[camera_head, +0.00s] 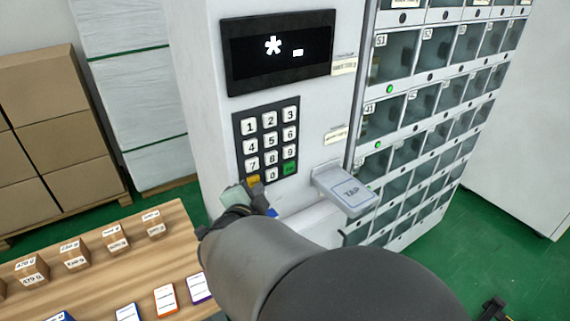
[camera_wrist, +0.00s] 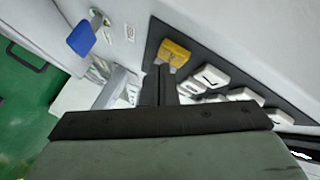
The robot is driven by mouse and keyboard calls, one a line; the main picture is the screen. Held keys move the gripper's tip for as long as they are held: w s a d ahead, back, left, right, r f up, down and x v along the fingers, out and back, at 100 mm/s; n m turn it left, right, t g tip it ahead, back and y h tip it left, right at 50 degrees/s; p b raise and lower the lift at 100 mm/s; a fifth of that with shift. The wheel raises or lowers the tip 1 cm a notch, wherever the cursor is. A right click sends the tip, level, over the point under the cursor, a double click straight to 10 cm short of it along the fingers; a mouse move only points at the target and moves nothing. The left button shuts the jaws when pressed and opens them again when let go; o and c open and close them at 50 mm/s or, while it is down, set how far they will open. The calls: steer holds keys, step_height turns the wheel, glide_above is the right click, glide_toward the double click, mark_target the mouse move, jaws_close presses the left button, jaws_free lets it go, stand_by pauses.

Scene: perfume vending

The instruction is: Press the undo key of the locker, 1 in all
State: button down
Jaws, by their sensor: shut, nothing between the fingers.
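The keypad (camera_head: 236,125) is a dark panel with white number keys on the white locker front (camera_head: 215,60). Its bottom row has a yellow key (camera_head: 253,181) at left, a 0 key, and a green key (camera_head: 290,167) at right. The yellow key, which I take as the undo key, also shows in the wrist view (camera_wrist: 174,53); its marking is unreadable. My gripper (camera_head: 252,190) is shut and empty at the lower left of the keypad. In the wrist view its fingertips (camera_wrist: 161,72) are just below the yellow key; I cannot tell whether they touch it.
The black display (camera_head: 280,50) above shows a star and a short dash. A grey TAP pad (camera_head: 347,190) juts out right of the keypad. Glass-fronted compartments (camera_head: 395,58) fill the right side. A wooden table (camera_head: 100,265) with small boxes stands at left.

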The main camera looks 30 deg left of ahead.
steer(key=shift+w+a, duration=0.15)
steer(key=shift+a, duration=0.2)
stand_by(0.7)
steer(key=shift+d, duration=0.1)
steer(key=shift+s+d, duration=0.35)
steer(key=shift+d, duration=0.3)
steer(key=shift+s+d+b, duration=0.25)
steer(key=shift+s+d, duration=0.15)
steer(key=shift+d, duration=0.3)
steer(key=shift+s+d+b, duration=0.2)
steer(key=shift+s+d, duration=0.2)
steer(key=shift+d, duration=0.35)
steer(key=shift+s+d+b, duration=0.25)
steer(key=shift+s+d, duration=0.15)
steer(key=shift+d, duration=0.3)
